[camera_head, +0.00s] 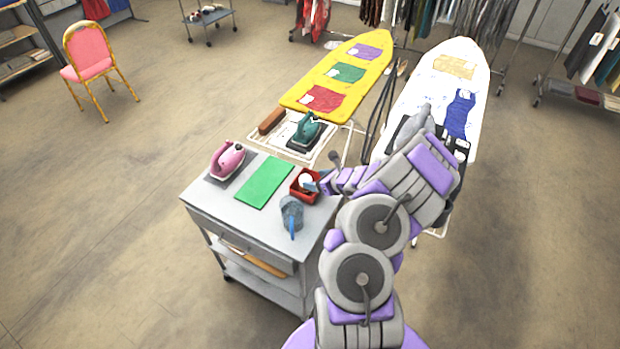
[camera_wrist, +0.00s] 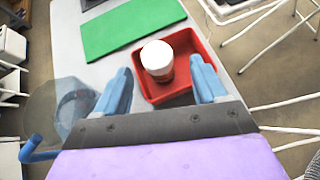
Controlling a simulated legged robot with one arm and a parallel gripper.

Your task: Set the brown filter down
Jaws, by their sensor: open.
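A small cylinder with a white top and a reddish-brown side, apparently the brown filter (camera_wrist: 158,60), stands upright in a red tray (camera_wrist: 205,45). Its white top also shows in the head view (camera_head: 306,180). My gripper (camera_wrist: 163,82) is open, with its two blue fingers apart on either side of the filter's near side. I see gaps between the fingers and the filter. In the head view my gripper (camera_head: 322,184) is at the red tray (camera_head: 296,192) on the grey cart (camera_head: 225,208), partly covering the tray.
A green mat (camera_head: 264,182) and a pink iron (camera_head: 228,160) are on the cart. A clear jug with a blue handle (camera_head: 291,214) stands close to the tray. A yellow ironing board (camera_head: 318,82) and a white one (camera_head: 425,75) stand behind.

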